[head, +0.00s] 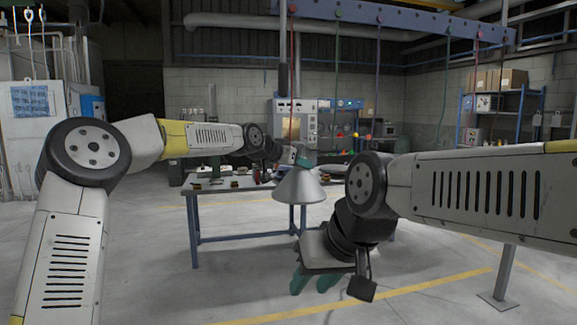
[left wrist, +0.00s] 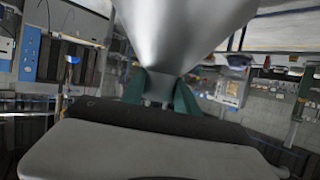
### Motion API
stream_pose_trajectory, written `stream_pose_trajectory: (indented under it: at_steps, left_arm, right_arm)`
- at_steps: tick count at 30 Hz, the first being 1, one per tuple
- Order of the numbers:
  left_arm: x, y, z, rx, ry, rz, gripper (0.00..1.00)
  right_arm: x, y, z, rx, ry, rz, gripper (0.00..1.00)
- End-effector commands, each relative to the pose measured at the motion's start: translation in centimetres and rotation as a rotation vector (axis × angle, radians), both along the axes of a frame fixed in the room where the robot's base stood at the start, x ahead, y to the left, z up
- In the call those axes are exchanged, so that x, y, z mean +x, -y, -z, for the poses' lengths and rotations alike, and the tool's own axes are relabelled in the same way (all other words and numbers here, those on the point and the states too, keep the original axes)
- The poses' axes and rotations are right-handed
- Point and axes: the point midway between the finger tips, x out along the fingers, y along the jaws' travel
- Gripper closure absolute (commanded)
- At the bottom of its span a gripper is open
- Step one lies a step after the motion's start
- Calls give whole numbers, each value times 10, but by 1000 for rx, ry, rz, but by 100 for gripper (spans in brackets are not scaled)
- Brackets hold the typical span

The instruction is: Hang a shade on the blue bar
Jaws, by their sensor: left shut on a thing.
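A grey cone-shaped metal shade (head: 299,187) hangs narrow end up from my left gripper (head: 302,159) in the head view. The left gripper is shut on its narrow top. The shade also fills the top middle of the left wrist view (left wrist: 185,30), between the teal fingers (left wrist: 160,92). The blue bar (head: 400,20) runs across the top of the head view, well above the shade. My right gripper (head: 313,284) is low, below the shade, with its teal fingers apart and nothing seen between them.
Several thin coloured cords, one of them red (head: 292,60), hang from the bar. A workbench (head: 235,184) with small items stands behind the shade. A blue shelf rack (head: 515,95) with boxes is at the right. Open floor lies in front.

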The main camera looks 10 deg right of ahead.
Motion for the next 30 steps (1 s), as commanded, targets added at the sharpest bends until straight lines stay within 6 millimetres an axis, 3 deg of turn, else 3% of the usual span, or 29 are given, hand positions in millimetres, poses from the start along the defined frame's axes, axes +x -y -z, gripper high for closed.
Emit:
stream_pose_trajectory:
  at_steps: [7,30]
  left_arm:
    - [21,-1,1,-2,1,0,100]
    - [29,-5,1,-2,-1,-1,100]
  right_arm:
    - [0,0,0,0,0,0,64]
    - [0,0,0,0,0,0,64]
